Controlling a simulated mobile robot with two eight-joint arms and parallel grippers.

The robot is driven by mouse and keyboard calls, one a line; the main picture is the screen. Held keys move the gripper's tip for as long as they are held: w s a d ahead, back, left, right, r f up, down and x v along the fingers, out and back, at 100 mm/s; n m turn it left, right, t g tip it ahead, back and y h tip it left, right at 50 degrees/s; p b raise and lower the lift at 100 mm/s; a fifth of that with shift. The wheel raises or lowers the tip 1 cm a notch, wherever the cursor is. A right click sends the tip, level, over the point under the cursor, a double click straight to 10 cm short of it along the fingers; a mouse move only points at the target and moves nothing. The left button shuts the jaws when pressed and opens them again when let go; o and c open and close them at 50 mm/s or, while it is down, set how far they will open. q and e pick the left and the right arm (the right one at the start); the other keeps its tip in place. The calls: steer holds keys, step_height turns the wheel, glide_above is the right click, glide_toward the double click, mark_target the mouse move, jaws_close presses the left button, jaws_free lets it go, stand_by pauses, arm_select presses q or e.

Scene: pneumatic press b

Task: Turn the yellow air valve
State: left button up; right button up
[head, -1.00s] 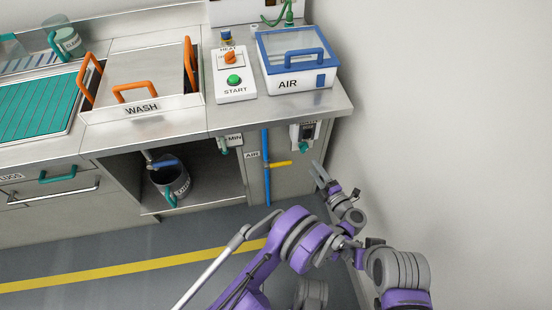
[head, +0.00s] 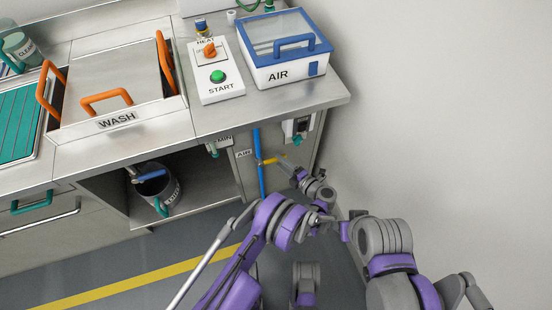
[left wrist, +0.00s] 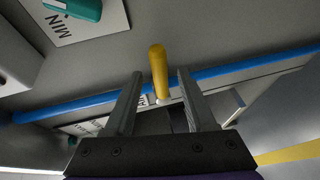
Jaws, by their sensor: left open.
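The yellow air valve handle (head: 271,161) sticks out sideways to the right from the vertical blue pipe (head: 257,143) on the counter front, beside the AIR label. My left gripper (head: 287,164) is at the handle's right end. In the left wrist view the yellow handle (left wrist: 158,70) lies between the two spread fingers of my left gripper (left wrist: 160,76), with a gap showing on each side. The blue pipe (left wrist: 75,106) runs across behind the fingers. Whether a finger touches the handle cannot be told. My right gripper is not in view.
A wall rises at the right.

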arm_select(q)
steer(key=shift+x, duration=1.7)
jaws_close()
